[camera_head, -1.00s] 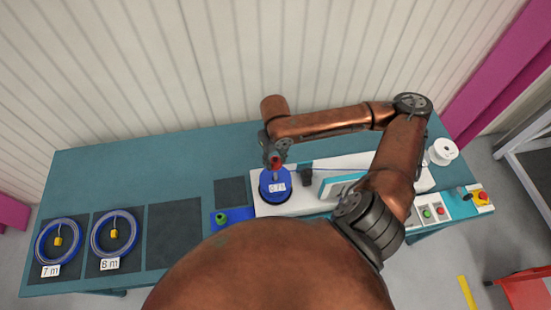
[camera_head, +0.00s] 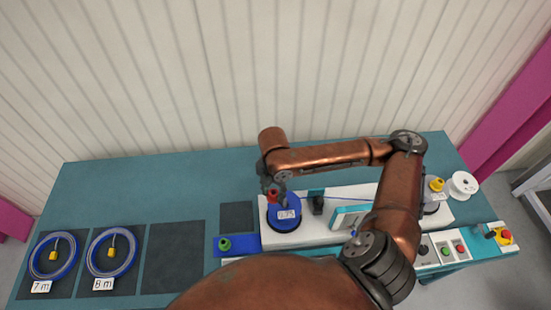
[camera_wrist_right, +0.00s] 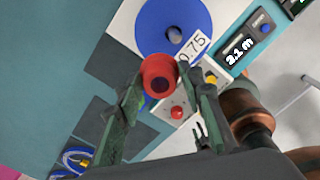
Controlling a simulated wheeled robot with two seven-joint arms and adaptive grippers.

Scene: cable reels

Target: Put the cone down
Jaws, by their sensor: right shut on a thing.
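My right gripper (camera_head: 275,192) is shut on a small red cone (camera_wrist_right: 159,72), which also shows as a red spot in the head view (camera_head: 272,197). The cone looks round and hollow from the wrist camera, held between the two fingers. It is by the blue reel (camera_head: 287,222), which bears a label reading 0.75. In the wrist view the reel (camera_wrist_right: 160,25) lies just beyond the cone, with a grey hub peg (camera_wrist_right: 175,34). The height of the cone above the reel is hard to tell. My left gripper is not in view.
A green cone (camera_head: 224,243) stands on a blue pad (camera_head: 248,240) left of the reel. A yellow cone (camera_head: 436,184) and white spool (camera_head: 463,184) are at the right. Two cable coils lie on dark mats at left; another dark mat (camera_head: 174,256) is bare.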

